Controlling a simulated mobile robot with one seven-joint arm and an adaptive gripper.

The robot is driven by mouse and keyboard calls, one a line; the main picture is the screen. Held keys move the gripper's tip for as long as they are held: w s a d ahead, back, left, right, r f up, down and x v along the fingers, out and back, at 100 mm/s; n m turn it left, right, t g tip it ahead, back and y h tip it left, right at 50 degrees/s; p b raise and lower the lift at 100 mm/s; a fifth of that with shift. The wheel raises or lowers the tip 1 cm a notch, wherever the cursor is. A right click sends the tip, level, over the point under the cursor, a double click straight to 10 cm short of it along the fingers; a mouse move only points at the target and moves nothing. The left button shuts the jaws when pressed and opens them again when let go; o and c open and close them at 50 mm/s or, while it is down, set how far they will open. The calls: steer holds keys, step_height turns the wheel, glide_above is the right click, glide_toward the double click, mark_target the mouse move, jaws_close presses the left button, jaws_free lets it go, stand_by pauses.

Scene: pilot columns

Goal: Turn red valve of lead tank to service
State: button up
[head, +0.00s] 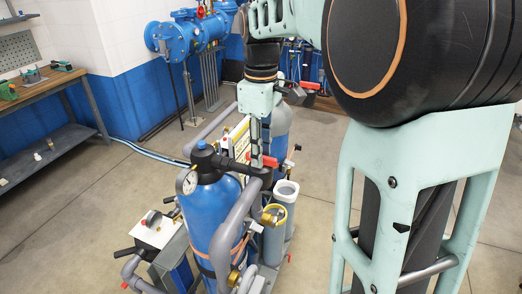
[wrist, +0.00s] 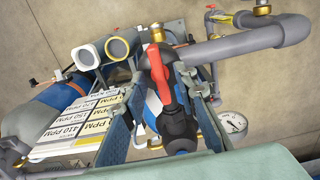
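The red valve handle (wrist: 166,80) sits on a black valve body between my fingers in the wrist view. In the head view the red handle (head: 264,160) shows just below my gripper (head: 258,140), at the top right of the blue tank (head: 205,215). This tank has a black head and a round gauge (head: 188,184); the gauge also shows in the wrist view (wrist: 232,122). My gripper (wrist: 162,88) is open, with one finger on each side of the handle. I cannot tell whether either finger touches it. The tank is mostly hidden in the wrist view.
A grey-topped second tank (head: 276,122) stands behind. Two open-topped grey canisters (head: 277,215) are right of the blue tank. Grey pipes (head: 235,225) curve around it. A board with PPM labels (wrist: 85,118) lies left of my fingers. A workbench (head: 45,88) is far left.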

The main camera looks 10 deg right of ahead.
step_height(320, 180, up, 12)
stand_by(0.4)
steer(key=shift+f, duration=0.1)
